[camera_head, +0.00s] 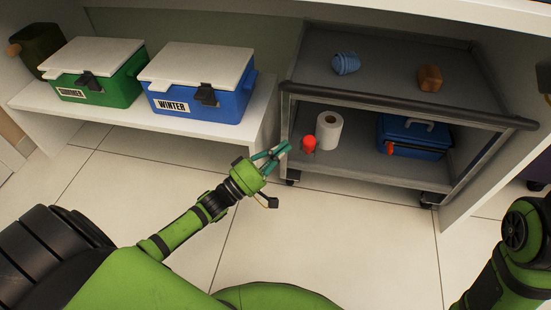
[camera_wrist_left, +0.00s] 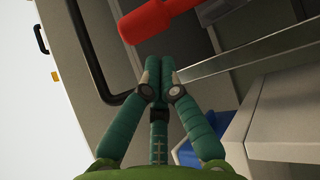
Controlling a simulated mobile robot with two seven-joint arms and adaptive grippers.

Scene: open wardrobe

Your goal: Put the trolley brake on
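The grey two-shelf trolley (camera_head: 372,180) stands under the white counter, with dark casters (camera_head: 430,199) at its feet. A red part (camera_head: 309,143) shows at the left of its lower shelf, beside a white paper roll. The red piece (camera_wrist_left: 158,19) is cylindrical in the left wrist view; whether it is the brake handle I cannot tell. My left gripper (camera_head: 284,148) is at the trolley's front left side, close to the red part. Its fingertips (camera_wrist_left: 158,68) meet below the red piece, apart from it in that picture, with nothing visible between them. My right gripper is out of view.
A blue cup (camera_head: 345,63) and a brown block (camera_head: 429,78) sit on the trolley's top. A blue case (camera_head: 414,136) is on its lower shelf. Green (camera_head: 97,72) and blue (camera_head: 200,84) boxes stand on the white bench (camera_head: 150,117). The tiled floor in front is clear.

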